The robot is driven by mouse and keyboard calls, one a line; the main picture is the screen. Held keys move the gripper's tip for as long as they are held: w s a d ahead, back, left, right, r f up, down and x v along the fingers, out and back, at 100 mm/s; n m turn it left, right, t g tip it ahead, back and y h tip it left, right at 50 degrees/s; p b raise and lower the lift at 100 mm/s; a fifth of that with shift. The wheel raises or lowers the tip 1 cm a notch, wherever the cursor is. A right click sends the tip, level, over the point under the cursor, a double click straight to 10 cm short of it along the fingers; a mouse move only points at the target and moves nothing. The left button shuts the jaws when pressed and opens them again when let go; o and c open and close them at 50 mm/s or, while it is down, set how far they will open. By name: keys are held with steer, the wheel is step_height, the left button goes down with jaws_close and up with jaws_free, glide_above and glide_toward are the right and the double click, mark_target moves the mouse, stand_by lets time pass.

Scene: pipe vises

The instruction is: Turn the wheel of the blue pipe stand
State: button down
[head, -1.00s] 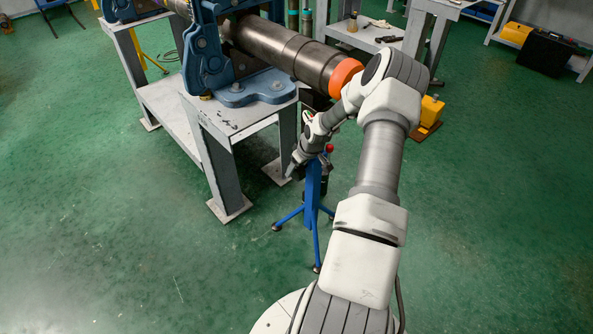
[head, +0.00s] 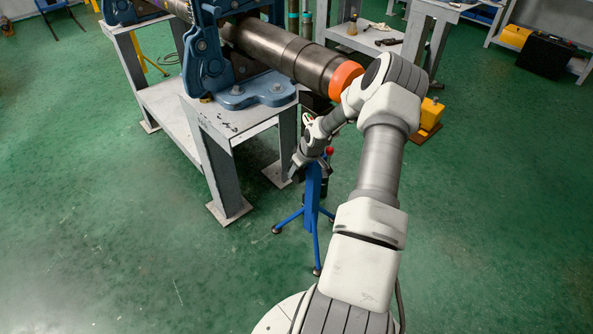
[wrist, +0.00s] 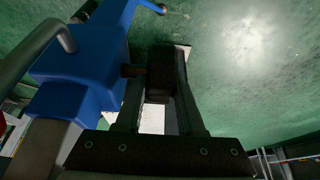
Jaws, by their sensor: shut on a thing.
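The blue pipe stand (head: 313,190) stands on three splayed legs on the green floor, beside the grey vise table. Its blue body (wrist: 92,62) fills the upper left of the wrist view. A dark block-like piece (wrist: 160,72), apparently the stand's wheel seen edge-on, joins the body by a short shaft. My gripper (wrist: 158,92) is shut on this piece, one finger on each side. In the head view my gripper (head: 294,172) is small and dark at the stand's left; the wheel cannot be made out there.
The grey table (head: 212,130) holds a blue vise (head: 205,60) clamping a long dark pipe (head: 290,52) with an orange end (head: 346,77), which overhangs near my arm. A yellow object (head: 431,115) stands on the floor at right. The floor at front left is clear.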

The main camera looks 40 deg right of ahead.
steer(key=shift+s+t, duration=0.1)
steer(key=shift+t, duration=0.2)
steer(key=t, duration=0.1)
steer(key=t+b, duration=0.1)
steer(key=shift+s+d+f+t+b, duration=0.1)
steer(key=shift+s+f+t+b, duration=0.2)
steer(key=shift+t+b, duration=0.1)
steer(key=t+b, duration=0.2)
steer(key=b, duration=0.1)
steer(key=shift+s+f+t, duration=0.15)
steer(key=shift+f+t, duration=0.05)
steer(key=shift+t, duration=0.1)
steer(key=shift+r+t+y+b, duration=0.15)
steer(key=shift+t+y+b, duration=0.15)
steer(key=shift+t+b, duration=0.85)
steer(key=shift+s+t, duration=0.15)
steer(key=shift+t, duration=0.8)
steer(key=shift+t, duration=0.4)
steer(key=c, duration=0.5)
jaws_free()
